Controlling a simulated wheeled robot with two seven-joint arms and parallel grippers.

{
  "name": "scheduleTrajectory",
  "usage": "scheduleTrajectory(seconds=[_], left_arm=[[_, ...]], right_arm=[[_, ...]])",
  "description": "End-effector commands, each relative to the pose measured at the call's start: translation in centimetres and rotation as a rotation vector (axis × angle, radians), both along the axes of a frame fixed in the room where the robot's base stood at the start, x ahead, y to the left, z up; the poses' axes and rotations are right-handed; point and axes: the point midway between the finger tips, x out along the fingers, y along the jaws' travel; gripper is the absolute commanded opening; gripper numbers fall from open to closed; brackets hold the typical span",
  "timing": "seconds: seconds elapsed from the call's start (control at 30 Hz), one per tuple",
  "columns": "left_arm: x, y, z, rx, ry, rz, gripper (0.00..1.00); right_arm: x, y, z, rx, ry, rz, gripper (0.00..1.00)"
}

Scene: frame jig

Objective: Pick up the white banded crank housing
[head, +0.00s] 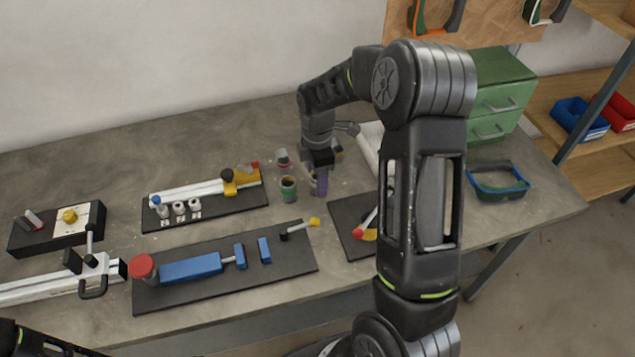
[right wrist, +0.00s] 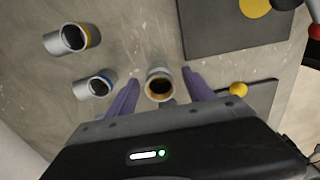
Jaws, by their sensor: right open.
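Several small grey cup-shaped housings stand on the table. In the head view one has a red band (head: 282,157) and one a green band (head: 289,190). My right gripper (head: 319,185) points down just right of them, open. In the right wrist view a housing (right wrist: 159,84) with a yellowish inner ring lies between the open purple fingers (right wrist: 161,80), apparently apart from both. A yellow-banded housing (right wrist: 72,39) and a blue-banded one (right wrist: 99,84) stand to its left. I cannot make out a white band on any; the gripper and arm hide part of the group.
A dark mat (head: 210,218) with a rail and knobs lies left, and another mat (head: 290,277) with blue parts in front. A third mat (head: 345,212) lies right, partly behind my arm.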

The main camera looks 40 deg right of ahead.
Motion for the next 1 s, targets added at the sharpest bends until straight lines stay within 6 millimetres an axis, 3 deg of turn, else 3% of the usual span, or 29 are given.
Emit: scheduleTrajectory(seconds=[0.13, 0.87, 1.0], left_arm=[[0.01, 0.0, 0.01, 0.0, 0.0, 0.0, 0.36], [0.01, 0.0, 0.01, 0.0, 0.0, 0.0, 0.36], [0.01, 0.0, 0.01, 0.0, 0.0, 0.0, 0.36]], right_arm=[[0.01, 0.0, 0.03, 0.0, 0.0, 0.0, 0.6], [0.02, -0.01, 0.03, 0.0, 0.0, 0.0, 0.01], [0.03, -0.01, 0.05, 0.0, -0.001, 0.0, 0.0]])
